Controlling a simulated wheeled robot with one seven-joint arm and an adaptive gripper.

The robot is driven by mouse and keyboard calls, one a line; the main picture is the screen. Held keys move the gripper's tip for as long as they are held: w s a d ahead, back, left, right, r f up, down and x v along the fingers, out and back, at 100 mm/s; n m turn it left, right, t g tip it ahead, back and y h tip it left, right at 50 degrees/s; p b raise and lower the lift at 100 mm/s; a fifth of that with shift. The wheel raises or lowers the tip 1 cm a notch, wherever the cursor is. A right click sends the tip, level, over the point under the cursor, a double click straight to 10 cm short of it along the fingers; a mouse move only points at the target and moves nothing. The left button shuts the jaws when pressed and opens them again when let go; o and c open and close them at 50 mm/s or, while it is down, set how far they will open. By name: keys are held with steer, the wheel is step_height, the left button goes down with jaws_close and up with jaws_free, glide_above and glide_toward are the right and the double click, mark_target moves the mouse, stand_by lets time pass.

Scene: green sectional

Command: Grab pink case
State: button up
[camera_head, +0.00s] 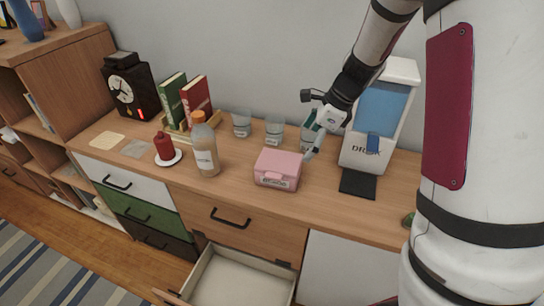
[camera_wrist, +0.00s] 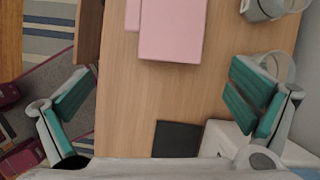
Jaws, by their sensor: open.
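The pink case (camera_head: 278,168) is a small closed box with a label on its front. It sits on the wooden cabinet top, right of the bottle. In the wrist view the pink case (camera_wrist: 172,32) is at the top middle, cut off by the frame edge. My gripper (camera_head: 312,152) is just right of and behind the case in the head view. In the wrist view my gripper (camera_wrist: 163,95) is open and empty, its teal-padded fingers wide apart. Bare wood shows between them, and the case lies ahead, not between the fingertips.
Glasses (camera_head: 241,123) stand behind the case, one partly hidden by my gripper. A drink dispenser (camera_head: 398,100) and its black pad (camera_head: 357,184) are to the right. The clear bottle (camera_head: 205,150) is to the left. An open drawer (camera_head: 240,280) juts out below the case.

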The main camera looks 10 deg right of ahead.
mark_target(294, 164)
steer(key=shift+m, duration=0.5)
steer(key=x, duration=0.3)
steer(key=d+x, duration=0.1)
steer(key=x, duration=0.2)
steer(key=w+x, duration=0.1)
steer(key=x, duration=0.3)
steer(key=shift+d+f, duration=0.1)
steer(key=shift+d, duration=0.1)
steer(key=shift+x, duration=2.65)
steer(key=shift+d+f, duration=0.1)
steer(key=shift+d, duration=0.1)
steer(key=shift+c, duration=0.2)
steer(key=shift+s, duration=0.1)
steer(key=c, duration=1.1)
